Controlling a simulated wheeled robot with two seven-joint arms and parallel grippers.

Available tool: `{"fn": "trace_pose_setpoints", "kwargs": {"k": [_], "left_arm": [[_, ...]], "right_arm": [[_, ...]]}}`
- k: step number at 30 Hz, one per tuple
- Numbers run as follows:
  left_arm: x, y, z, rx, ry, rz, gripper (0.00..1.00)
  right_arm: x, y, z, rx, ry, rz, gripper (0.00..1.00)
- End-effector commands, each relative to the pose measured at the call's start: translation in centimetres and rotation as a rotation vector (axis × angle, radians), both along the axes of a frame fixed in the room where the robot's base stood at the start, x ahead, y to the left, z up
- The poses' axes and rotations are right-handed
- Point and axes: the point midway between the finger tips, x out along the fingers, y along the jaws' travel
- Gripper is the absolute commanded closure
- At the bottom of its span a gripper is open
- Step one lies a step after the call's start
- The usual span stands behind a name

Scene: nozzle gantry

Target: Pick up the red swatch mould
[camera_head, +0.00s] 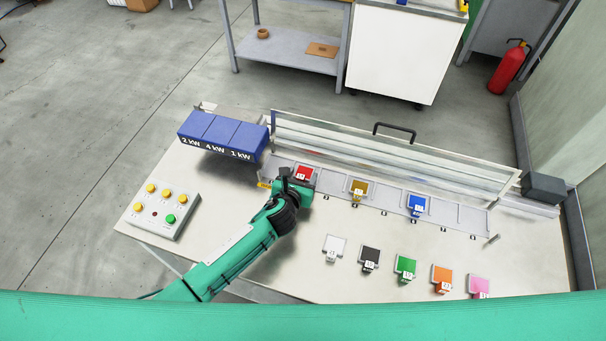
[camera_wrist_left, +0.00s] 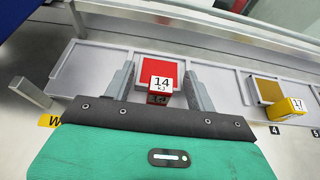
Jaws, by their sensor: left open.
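My left gripper (camera_head: 296,178) is open, with one finger on each side of the red mould. I cannot tell whether the fingers touch it. My right gripper is not in view.
A yellow mould (camera_head: 358,188) and a blue mould (camera_head: 417,206) sit farther right on the rail. White, black, green, orange and pink moulds lie in front. A clear guard with a black handle (camera_head: 395,129) stands behind. A button box (camera_head: 163,208) is at left.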

Motion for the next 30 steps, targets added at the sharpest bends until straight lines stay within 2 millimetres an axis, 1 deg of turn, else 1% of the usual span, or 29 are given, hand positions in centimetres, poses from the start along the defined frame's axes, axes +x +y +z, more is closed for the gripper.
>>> {"fn": "trace_pose_setpoints", "kwargs": {"k": [2, 3, 5, 6, 7, 15, 20, 23, 25, 29, 30], "left_arm": [[0.0, 0.0, 0.0, 0.000, 0.000, 0.000, 0.44], [0.0, 0.0, 0.0, 0.000, 0.000, 0.000, 0.52], [0.0, 0.0, 0.0, 0.000, 0.000, 0.000, 0.63], [0.0, 0.0, 0.0, 0.000, 0.000, 0.000, 0.71], [0.0, 0.0, 0.0, 0.000, 0.000, 0.000, 0.73], [0.0, 0.0, 0.2, 0.000, -0.001, 0.000, 0.73], [0.1, 0.1, 1.2, -0.001, -0.004, 0.000, 0.73], [0.1, 0.1, 2.7, -0.002, -0.005, 0.000, 0.73], [0.1, 0.1, 4.2, 0.000, -0.007, -0.001, 0.73], [0.1, 0.0, 8.1, -0.002, -0.009, -0.001, 0.73], [0.1, 0.0, 9.4, -0.001, -0.008, -0.004, 0.73]], "right_arm": [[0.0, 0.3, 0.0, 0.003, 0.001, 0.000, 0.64], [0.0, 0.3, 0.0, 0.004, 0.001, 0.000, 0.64], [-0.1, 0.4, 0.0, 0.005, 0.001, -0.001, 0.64], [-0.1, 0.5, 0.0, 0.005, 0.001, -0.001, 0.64], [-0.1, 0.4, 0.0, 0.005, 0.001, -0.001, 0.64], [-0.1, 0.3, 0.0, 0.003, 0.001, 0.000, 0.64], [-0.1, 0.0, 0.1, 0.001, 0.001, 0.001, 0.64], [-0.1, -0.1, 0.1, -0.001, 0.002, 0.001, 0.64], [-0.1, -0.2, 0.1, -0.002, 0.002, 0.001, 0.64], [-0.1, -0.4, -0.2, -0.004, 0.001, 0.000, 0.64], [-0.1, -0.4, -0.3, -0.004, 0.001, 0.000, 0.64]]}}
